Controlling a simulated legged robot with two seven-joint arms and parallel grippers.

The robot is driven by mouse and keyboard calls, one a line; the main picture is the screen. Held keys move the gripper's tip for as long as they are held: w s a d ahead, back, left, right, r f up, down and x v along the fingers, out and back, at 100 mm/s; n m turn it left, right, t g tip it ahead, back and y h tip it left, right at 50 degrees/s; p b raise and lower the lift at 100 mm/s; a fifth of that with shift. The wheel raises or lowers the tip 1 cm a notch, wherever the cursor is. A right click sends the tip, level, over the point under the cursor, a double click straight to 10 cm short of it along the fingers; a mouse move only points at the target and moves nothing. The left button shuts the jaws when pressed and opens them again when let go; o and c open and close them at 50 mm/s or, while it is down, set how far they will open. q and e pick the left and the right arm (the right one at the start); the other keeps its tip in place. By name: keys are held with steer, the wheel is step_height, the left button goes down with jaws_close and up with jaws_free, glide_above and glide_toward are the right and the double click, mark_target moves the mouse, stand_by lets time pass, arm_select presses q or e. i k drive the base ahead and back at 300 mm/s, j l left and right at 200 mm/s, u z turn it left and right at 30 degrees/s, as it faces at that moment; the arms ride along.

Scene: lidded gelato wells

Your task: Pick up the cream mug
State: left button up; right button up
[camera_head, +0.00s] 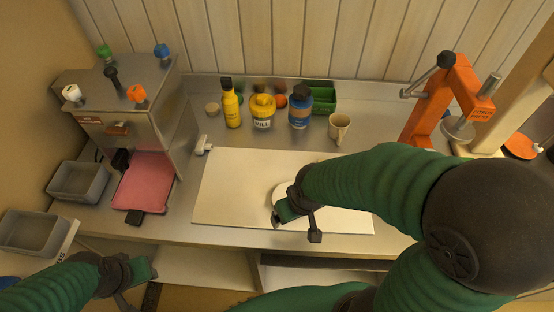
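The cream mug (338,129) stands upright at the back of the steel counter, right of the blue-labelled bottle. My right gripper (297,224) is over the white board, in front of and left of the mug and apart from it. Its two fingers are spread and nothing shows between them. My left gripper (138,284) is low at the front left, far from the mug. Its fingers look spread and empty, though the lower one is partly cut off by the frame edge.
A white board (225,190) covers mid-counter; a round white dish (280,190) is partly hidden behind my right gripper. A yellow bottle (232,108), yellow tub (262,112), blue bottle (299,108) and green bin (322,97) line the back. An orange press (432,105) stands right.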

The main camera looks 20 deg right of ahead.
mark_target(338, 123)
steer(key=z, duration=1.35)
